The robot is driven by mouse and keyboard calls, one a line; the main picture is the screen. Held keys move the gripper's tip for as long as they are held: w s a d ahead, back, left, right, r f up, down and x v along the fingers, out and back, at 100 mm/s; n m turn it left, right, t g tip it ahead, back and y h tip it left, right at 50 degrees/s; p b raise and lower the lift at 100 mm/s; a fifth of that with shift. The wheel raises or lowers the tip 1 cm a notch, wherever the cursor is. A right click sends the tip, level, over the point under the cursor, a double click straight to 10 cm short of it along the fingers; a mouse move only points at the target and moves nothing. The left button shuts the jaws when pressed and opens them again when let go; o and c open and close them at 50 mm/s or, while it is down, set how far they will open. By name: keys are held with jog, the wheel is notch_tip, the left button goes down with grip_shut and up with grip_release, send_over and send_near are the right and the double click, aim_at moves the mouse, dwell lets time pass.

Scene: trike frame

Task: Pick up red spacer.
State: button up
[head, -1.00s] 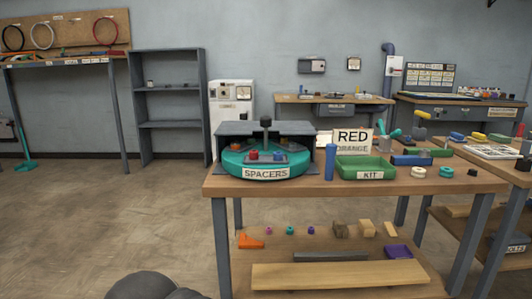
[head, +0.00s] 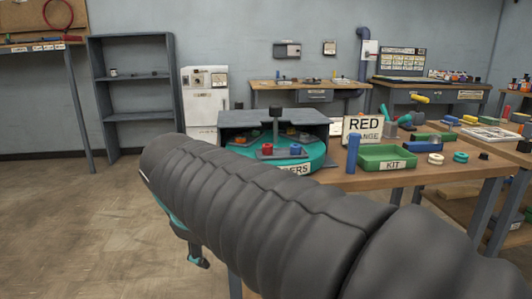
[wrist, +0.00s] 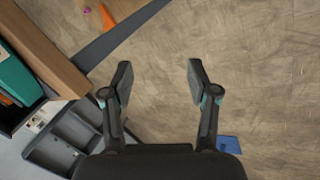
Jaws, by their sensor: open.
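In the head view a small red spacer (head: 267,149) stands on a grey section of the teal turntable (head: 313,153), beside a blue spacer (head: 295,150). The turntable sits partly under a dark grey cover (head: 235,119), and its front label is partly hidden by my arm. My gripper (wrist: 159,80) is open and empty in the wrist view, over bare floor off the table's edge. In the head view only part of it shows below my arm, left of the table and apart from the turntable. The red spacer cannot be made out in the wrist view.
On the wooden table (head: 445,174), a blue cylinder (head: 353,154), a green KIT tray (head: 385,157) and a RED sign (head: 362,126) stand right of the turntable. The table edge (wrist: 45,45) lies left of my gripper in the wrist view. Floor at left is clear.

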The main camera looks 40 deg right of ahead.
jog(key=w+d+r+n+g+h+b, duration=0.25)
jog(key=w+d+r+n+h, duration=0.25)
jog(key=w+d+r, duration=0.4)
jog(key=n+g+h, duration=0.4)
jog(key=g, duration=0.1)
send_near(270, 146)
jog(key=b+x, duration=0.1)
jog(key=x, duration=0.2)
jog(key=b+x, duration=0.2)
jog(key=w+b+x, duration=0.1)
jog(key=x, duration=0.2)
jog(key=shift+s+d+f+b, duration=0.1)
jog(key=shift+d+f+b, duration=0.15)
jog(key=shift+d+b, duration=0.15)
jog(key=c, duration=0.9)
